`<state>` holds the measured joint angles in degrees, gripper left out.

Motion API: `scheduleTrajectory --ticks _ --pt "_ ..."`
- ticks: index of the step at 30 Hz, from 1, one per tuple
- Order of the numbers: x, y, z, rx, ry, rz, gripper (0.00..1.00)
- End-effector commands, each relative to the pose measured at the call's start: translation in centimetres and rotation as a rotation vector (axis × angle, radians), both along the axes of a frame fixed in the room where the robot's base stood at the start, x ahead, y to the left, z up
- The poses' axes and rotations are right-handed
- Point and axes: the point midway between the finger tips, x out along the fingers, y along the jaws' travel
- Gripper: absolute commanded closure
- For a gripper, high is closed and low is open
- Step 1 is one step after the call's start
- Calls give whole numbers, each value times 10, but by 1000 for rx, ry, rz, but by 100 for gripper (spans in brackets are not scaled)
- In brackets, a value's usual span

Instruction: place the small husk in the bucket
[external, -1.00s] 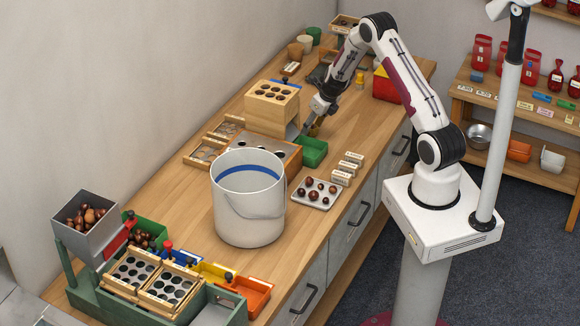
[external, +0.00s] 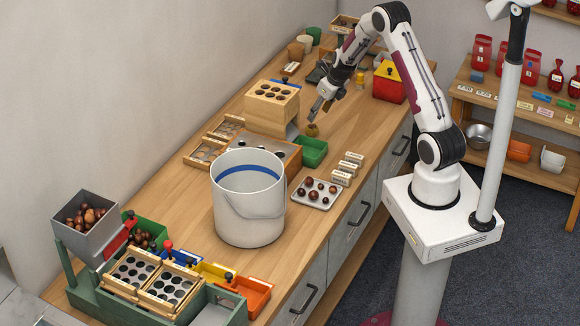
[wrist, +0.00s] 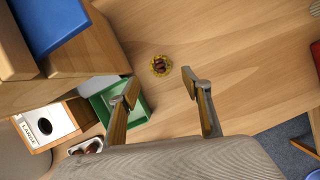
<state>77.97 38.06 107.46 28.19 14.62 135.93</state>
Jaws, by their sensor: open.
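The small husk (external: 312,130) is a spiky yellow-brown ball on the wooden table, just behind the green tray. In the wrist view the husk (wrist: 160,66) shows a dark red-brown middle and lies ahead of and between my fingertips. My gripper (external: 322,108) is open and empty, above the husk and apart from it. In the wrist view my gripper (wrist: 161,87) has its two fingers spread wide. The bucket (external: 248,210) is white with a blue band inside and stands upright at mid-table, nearer the camera. Its bottom is hidden.
A green tray (external: 313,152) sits between husk and bucket, next to a wooden sorting box (external: 270,112). A tray of chestnuts (external: 316,194) and several labelled blocks (external: 347,169) lie right of the bucket. The table right of the husk is clear.

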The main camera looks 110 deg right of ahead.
Motion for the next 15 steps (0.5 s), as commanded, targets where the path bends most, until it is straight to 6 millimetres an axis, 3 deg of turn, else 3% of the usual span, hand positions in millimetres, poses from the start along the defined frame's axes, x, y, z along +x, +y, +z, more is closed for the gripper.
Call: scheduleTrajectory --ticks 6,15 --pt "-4 7 22 -2 0 0 52" --pt "-7 13 36 0 1 0 52"
